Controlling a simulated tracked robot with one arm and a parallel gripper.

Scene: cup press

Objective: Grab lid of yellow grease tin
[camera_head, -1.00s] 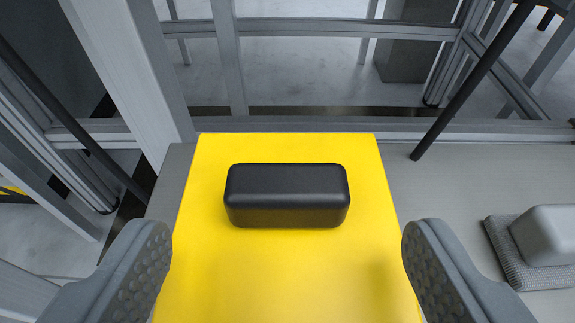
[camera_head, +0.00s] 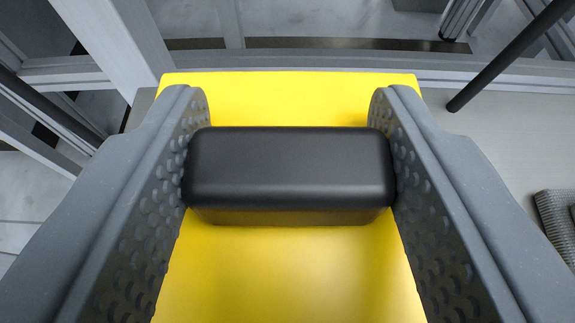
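The yellow grease tin's lid (camera_head: 290,270) is a flat yellow top that fills the lower middle of the view. A black block-shaped handle (camera_head: 290,170) with rounded edges sits on it, long side across the picture. My gripper (camera_head: 288,115) reaches over the lid with one grey dimpled finger at each end of the handle. Both fingers appear to touch the handle's ends, so the gripper looks shut on it. The tin's sides below the lid are hidden.
A metal frame rail (camera_head: 320,62) runs behind the lid, with a thick upright post (camera_head: 115,45) at the left. A black rod (camera_head: 510,52) slants at the upper right. A grey ribbed mat (camera_head: 556,222) lies at the right edge. Grey table surface is clear between.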

